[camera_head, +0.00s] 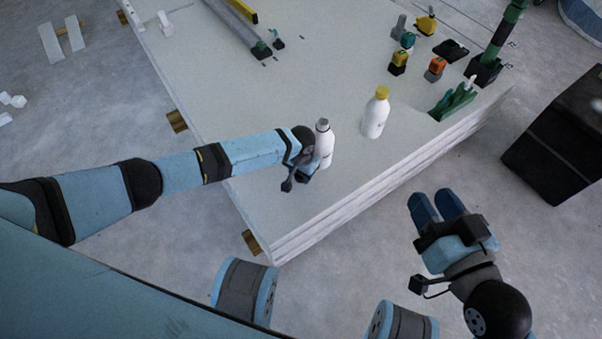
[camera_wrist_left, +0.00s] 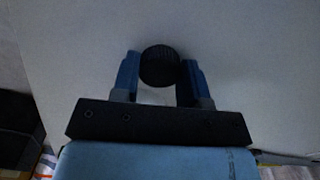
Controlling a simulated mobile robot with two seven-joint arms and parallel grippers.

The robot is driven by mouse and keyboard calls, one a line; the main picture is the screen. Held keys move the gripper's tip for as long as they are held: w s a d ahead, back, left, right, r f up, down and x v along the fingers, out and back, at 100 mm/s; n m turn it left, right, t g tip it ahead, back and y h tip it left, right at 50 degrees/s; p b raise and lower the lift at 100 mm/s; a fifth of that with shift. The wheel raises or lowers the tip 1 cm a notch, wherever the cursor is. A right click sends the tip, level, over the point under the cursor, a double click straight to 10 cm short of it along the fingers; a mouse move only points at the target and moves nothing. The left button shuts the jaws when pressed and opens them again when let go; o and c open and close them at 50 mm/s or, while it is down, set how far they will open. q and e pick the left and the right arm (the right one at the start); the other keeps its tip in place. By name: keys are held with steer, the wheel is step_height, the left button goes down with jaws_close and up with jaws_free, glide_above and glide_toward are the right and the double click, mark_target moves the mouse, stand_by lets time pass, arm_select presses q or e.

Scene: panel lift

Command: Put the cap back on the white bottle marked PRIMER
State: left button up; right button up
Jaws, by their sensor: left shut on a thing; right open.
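A white bottle (camera_head: 325,148) with a grey top stands upright near the panel's front left edge. A second white bottle (camera_head: 374,120) with a yellow cap stands to its right. I cannot read either bottle's marking. My left gripper (camera_head: 312,172) is beside the grey-topped bottle, just left of it and partly overlapping it in the picture. In the left wrist view its blue fingers (camera_wrist_left: 160,72) are shut on a dark, round, ribbed cap (camera_wrist_left: 160,64). The head view does not clearly show this cap. My right gripper (camera_head: 438,207) is open and empty, off the panel's front edge.
The pale panel stack (camera_head: 250,95) carries both bottles. Several small yellow, orange and teal items (camera_head: 434,69), a green glove-like item (camera_head: 454,101) and a dark-based green post (camera_head: 484,70) stand at the back right. A black box (camera_head: 560,140) is on the floor at right.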

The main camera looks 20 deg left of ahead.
arm_select(q)
step_height(320, 180, up, 20)
steer(key=p, duration=0.8)
steer(key=shift+p, duration=0.35)
arm_select(e)
step_height(320, 180, up, 7)
steer(key=d+m+t+h, duration=0.1)
steer(key=t, duration=0.1)
steer(key=shift+d+f+t, duration=0.15)
steer(key=shift+d+t, duration=0.15)
steer(key=shift+d, duration=0.1)
